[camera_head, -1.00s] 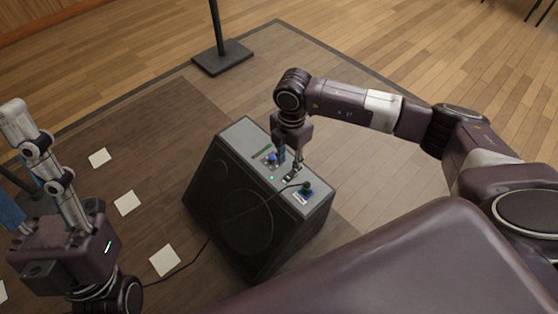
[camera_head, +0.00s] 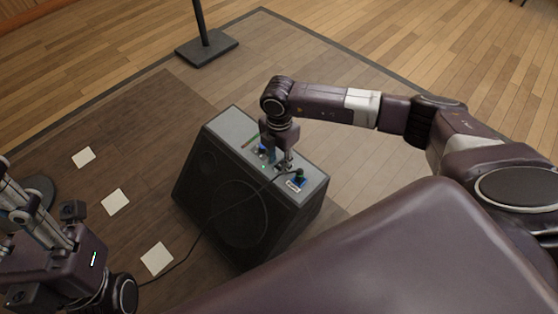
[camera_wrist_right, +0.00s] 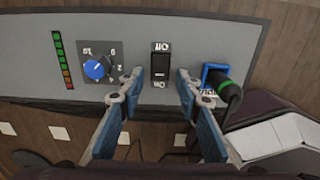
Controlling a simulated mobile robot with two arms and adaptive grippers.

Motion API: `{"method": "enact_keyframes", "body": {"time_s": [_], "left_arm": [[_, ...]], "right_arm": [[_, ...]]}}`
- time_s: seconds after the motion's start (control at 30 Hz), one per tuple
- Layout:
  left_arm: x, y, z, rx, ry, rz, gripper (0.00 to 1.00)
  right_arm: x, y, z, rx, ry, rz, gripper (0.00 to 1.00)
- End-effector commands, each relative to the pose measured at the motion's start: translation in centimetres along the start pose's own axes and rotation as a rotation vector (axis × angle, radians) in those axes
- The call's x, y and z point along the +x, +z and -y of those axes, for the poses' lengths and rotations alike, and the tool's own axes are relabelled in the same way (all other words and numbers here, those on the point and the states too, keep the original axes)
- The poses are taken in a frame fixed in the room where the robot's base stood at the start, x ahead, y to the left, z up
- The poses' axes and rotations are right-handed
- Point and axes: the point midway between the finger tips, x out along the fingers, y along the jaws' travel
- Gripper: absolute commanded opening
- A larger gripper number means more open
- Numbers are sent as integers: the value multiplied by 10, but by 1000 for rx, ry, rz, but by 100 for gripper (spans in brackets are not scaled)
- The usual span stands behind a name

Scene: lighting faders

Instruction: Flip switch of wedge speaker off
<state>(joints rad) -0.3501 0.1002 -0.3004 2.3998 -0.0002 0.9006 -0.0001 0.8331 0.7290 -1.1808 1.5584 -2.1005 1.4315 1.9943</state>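The wedge speaker (camera_head: 225,205) is a black cabinet with a grey control panel on the floor. In the right wrist view its black rocker switch (camera_wrist_right: 160,68) sits in mid-panel, with small upside-down labels above and below it. My right gripper (camera_wrist_right: 154,92) is open and empty, its blue-padded fingers on either side of the switch's lower end; contact cannot be told. In the head view my right gripper (camera_head: 275,161) points down at the panel and hides the switch. A small green light (camera_head: 263,166) glows there. My left gripper (camera_head: 12,195) is at the left edge, partly cut off.
A blue knob (camera_wrist_right: 97,68) and a level meter (camera_wrist_right: 63,60) lie left of the switch. A blue socket with a plugged cable (camera_wrist_right: 222,82) is close on the right. The cable runs across the floor. A stand base (camera_head: 207,47) is behind; white squares (camera_head: 116,202) lie left.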

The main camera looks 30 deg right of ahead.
Motion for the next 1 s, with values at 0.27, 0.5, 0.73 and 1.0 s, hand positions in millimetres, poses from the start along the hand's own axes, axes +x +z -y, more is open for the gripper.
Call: {"method": "enact_keyframes", "body": {"time_s": [0.27,0.5,0.73,1.0], "left_arm": [[0,0,0,0,0,1,40],[0,0,0,-1,0,2,40],[10,-2,0,0,0,2,40],[13,-2,0,0,0,2,40]], "right_arm": [[0,0,0,0,0,-1,9],[-1,0,0,1,-1,-5,0],[-3,6,1,7,-5,-151,0],[-2,8,1,1,-1,-262,0]]}}
